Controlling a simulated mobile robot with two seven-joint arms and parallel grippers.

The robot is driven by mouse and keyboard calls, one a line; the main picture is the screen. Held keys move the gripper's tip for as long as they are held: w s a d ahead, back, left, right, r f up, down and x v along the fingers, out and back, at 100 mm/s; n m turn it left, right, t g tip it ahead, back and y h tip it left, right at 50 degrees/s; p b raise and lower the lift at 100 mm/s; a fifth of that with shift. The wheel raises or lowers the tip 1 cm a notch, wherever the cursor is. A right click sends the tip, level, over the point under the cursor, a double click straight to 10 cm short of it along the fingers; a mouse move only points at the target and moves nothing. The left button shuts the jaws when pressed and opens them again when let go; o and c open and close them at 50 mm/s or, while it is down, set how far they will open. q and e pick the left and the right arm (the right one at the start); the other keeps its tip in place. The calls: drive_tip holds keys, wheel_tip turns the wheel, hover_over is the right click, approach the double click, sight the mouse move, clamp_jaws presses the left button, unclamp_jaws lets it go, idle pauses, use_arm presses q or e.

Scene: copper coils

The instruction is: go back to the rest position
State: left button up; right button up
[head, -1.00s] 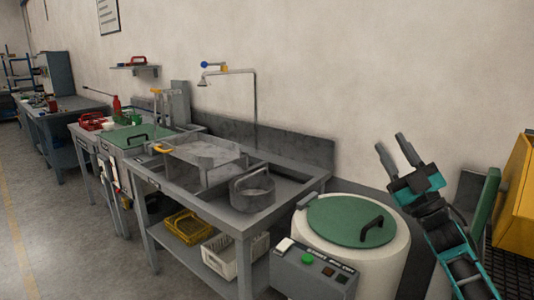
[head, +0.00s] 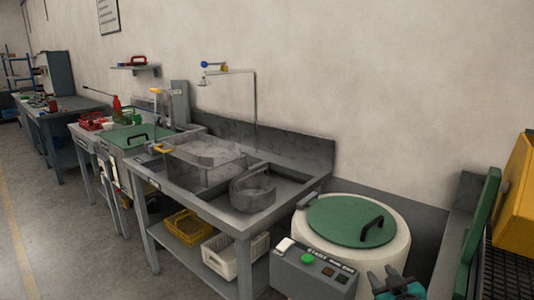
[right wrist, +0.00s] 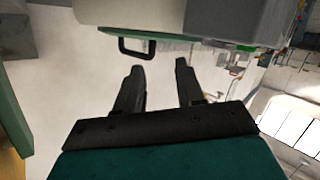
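My right gripper (head: 383,272) is at the bottom edge of the head view, in front of the white drum (head: 385,258). Only its dark fingers and a bit of teal body show there. In the right wrist view its two fingers (right wrist: 158,62) stand apart with nothing between them, so it is open and empty. My left gripper is in neither current view.
The drum's green lid (head: 345,220) has a dark handle. A control box (head: 312,270) with a green button stands in front of it. A grey sink bench (head: 290,195) is to the left. A green panel (head: 478,232) and yellow bin (head: 518,200) are at right.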

drive_tip(key=s+a+f+g, duration=0.1)
drive_tip(key=s+a+f, duration=0.2)
drive_tip(key=s, duration=0.5)
drive_tip(key=s+a+f+g+y, duration=0.1)
drive_tip(key=s+a+f+g, duration=0.1)
drive_tip(key=s+f, duration=0.3)
drive_tip(key=s+a+f+m+g, duration=0.1)
drive_tip(key=s+a+f, duration=0.3)
drive_tip(key=s, duration=0.9)
drive_tip(key=shift+s+a+f+y, duration=0.2)
drive_tip(key=shift+f+y, duration=0.15)
drive_tip(key=shift+y, duration=0.05)
